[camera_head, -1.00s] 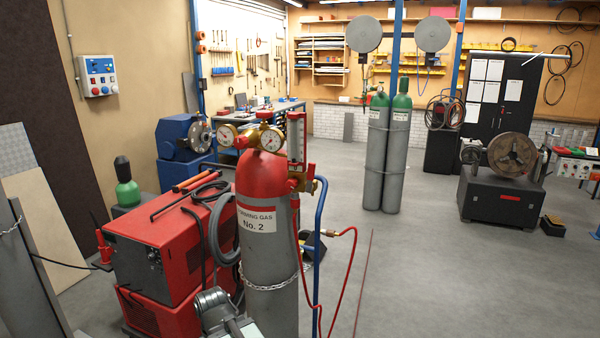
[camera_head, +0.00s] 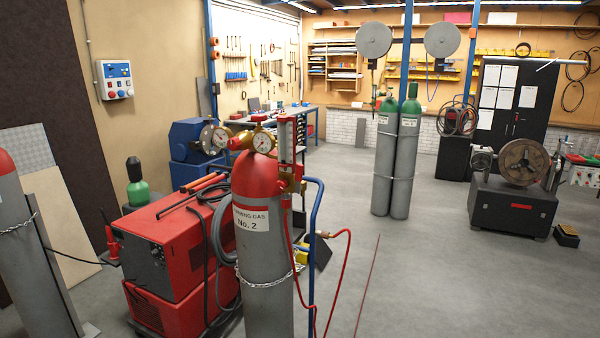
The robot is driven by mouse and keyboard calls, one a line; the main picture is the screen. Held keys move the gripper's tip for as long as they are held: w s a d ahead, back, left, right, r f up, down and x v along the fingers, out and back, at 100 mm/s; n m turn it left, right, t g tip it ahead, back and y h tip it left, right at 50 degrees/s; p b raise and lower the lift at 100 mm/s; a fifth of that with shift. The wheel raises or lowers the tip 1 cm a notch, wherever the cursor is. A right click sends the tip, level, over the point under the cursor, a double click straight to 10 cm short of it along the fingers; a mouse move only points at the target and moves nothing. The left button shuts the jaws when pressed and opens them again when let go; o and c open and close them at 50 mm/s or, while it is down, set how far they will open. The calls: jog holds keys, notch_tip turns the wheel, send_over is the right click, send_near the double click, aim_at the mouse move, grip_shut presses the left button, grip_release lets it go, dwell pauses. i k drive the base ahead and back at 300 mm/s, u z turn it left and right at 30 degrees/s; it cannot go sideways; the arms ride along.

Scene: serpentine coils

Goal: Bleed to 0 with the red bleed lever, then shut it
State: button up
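A grey gas cylinder (camera_head: 262,275) with a red shoulder and a label reading "No. 2" stands upright at centre left. The gauge needles are too small to read. My gripper is not in view.
A red welding machine (camera_head: 165,260) stands close left of the cylinder. A blue rail (camera_head: 313,240) and a red hose (camera_head: 341,270) are on its right. Another chained cylinder (camera_head: 30,255) is at the left edge. Open floor (camera_head: 430,280) lies to the right.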

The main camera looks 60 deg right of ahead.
aim_at(299, 168)
jog(key=k, duration=1.7)
jog(key=z, duration=0.4)
jog(key=i, duration=1.05)
jog(key=u, duration=0.05)
